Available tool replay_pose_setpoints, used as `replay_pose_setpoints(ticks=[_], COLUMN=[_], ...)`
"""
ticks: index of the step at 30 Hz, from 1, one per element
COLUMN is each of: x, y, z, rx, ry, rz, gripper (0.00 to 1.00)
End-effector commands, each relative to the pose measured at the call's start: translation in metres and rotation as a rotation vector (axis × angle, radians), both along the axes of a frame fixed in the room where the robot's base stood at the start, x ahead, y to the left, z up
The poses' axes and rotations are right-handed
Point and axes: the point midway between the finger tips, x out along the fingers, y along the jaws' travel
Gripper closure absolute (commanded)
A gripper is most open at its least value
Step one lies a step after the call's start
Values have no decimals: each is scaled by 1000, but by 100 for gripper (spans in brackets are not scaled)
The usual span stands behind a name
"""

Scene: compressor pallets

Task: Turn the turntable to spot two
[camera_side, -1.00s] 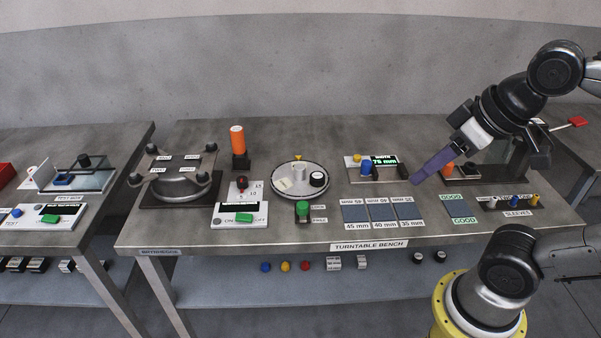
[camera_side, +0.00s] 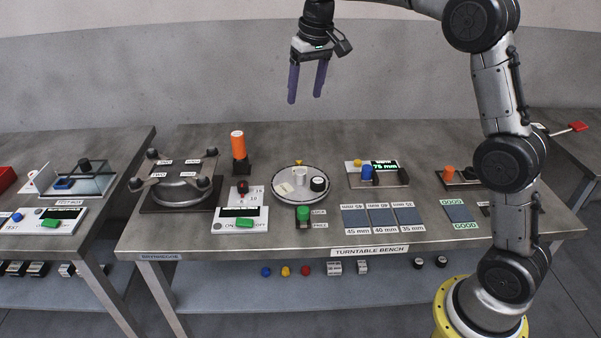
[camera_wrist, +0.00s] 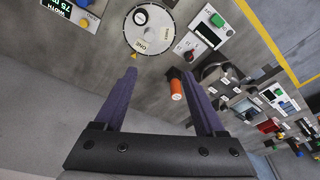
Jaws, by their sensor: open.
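The turntable (camera_side: 288,196) is a pale round disc in the middle of the bench, with a white cylinder (camera_side: 301,176) and a black knob (camera_side: 319,184) on it. A small yellow pointer (camera_side: 299,162) stands at its back edge. In the wrist view the turntable (camera_wrist: 133,32) shows a label reading ONE (camera_wrist: 150,41) nearest the yellow pointer (camera_wrist: 133,56); another label is too small to read surely. My gripper (camera_side: 305,97) is open and empty, fingers pointing down, high above the bench's back edge. Its two purple fingers also show apart in the wrist view (camera_wrist: 160,73).
An orange cylinder (camera_side: 237,141) stands upright on a black holder left of the turntable. Further left is a round fixture (camera_side: 180,190) with several knobs. A green-topped block (camera_side: 303,213) sits in front of the turntable, and a display unit (camera_side: 384,165) to its right.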

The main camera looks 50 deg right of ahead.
Motion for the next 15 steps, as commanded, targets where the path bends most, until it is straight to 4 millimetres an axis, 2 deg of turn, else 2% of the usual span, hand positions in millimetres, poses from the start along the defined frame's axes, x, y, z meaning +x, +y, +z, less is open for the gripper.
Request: replay_pose_setpoints(ticks=[1,3,6,11,15], x=[16,32,49,55,53], y=[-7,-16,-27,-37,-41], z=[-21,-46,-82,-128,-147], rx=[5,10,16,29,34], ry=[30,62,105,176,204], rz=[-11,-23,-37,-53,-60], gripper=[28,28,28,28,28])
